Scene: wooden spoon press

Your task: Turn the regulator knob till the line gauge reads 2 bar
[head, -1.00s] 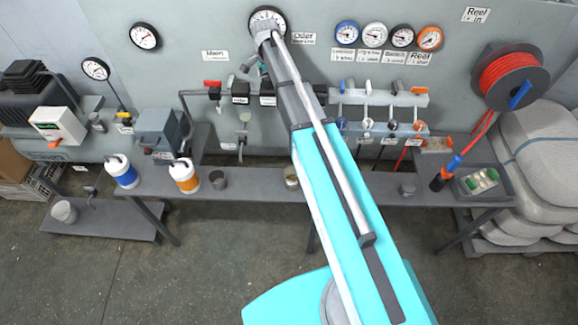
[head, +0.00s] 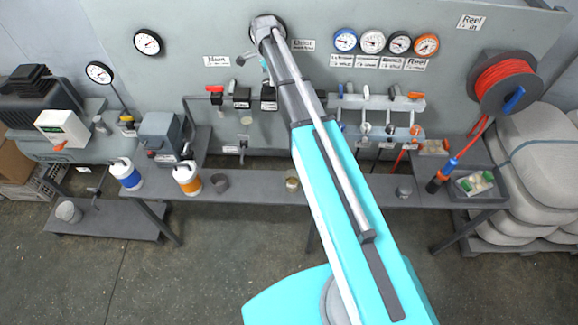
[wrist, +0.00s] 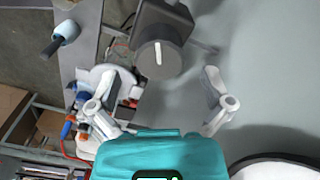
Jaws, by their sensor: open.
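In the wrist view, a round dark grey knob (wrist: 158,58) with a white line on its face sits on a dark block (wrist: 165,18). The white line looks close to upright in the picture. My gripper (wrist: 166,80) is open, its two pale fingers apart, left and right below the knob; nothing is between them. In the head view the knob and fingertips are hidden behind my arm. My wrist covers most of a gauge at the top of the panel, so no reading shows. Part of a large white dial (wrist: 280,170) shows at the wrist view's lower right.
Another gauge (head: 148,42) hangs at the panel's left, and a row of coloured gauges (head: 372,41) at the right. Valves (head: 215,96) with a red lever stand left of my arm. A red hose reel (head: 503,78) is far right. Bottles (head: 187,178) stand on the bench.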

